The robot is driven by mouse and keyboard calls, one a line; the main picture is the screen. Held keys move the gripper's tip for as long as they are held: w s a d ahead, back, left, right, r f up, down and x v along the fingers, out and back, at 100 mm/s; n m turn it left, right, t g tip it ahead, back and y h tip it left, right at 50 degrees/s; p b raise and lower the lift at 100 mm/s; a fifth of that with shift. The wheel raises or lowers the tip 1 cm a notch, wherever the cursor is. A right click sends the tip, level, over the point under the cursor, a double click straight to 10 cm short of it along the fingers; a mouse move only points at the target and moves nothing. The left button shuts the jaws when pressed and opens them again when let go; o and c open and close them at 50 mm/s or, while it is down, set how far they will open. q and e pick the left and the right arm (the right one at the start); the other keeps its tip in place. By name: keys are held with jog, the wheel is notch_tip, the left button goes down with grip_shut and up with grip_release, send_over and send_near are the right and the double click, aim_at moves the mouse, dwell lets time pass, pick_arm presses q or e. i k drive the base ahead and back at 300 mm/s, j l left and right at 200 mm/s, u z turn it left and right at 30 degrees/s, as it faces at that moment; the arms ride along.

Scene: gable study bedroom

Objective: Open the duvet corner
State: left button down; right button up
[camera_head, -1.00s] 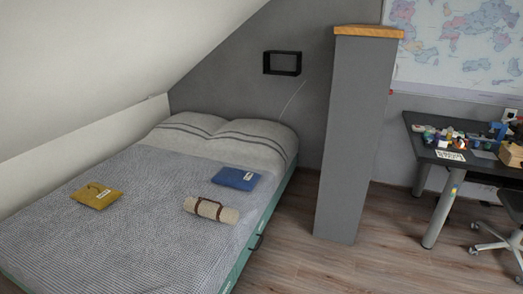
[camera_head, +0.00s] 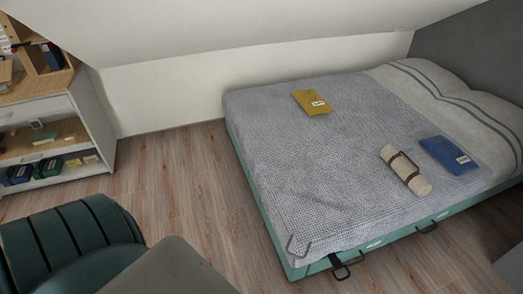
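The bed (camera_head: 390,232) stands at the right with a grey woven duvet (camera_head: 330,160) spread flat over it. The duvet's near left corner (camera_head: 300,246) lies at the foot of the bed, where a thin dark angular mark or strap shows. A yellow pouch (camera_head: 312,102), a rolled beige blanket with brown straps (camera_head: 405,174) and a blue folder-like item (camera_head: 449,155) lie on top. Striped pillows (camera_head: 455,85) are at the far right. Neither of my grippers shows in the view.
A shelf unit (camera_head: 60,130) with boxes stands at the left. A dark green armchair (camera_head: 70,240) and a grey surface (camera_head: 170,268) fill the lower left. Wooden floor (camera_head: 190,180) is free between them and the bed. Black handles (camera_head: 340,270) stick out from the bed's near side. The ceiling slopes low.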

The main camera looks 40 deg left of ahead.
aim_at(308, 221)
jog(key=u, duration=0.8)
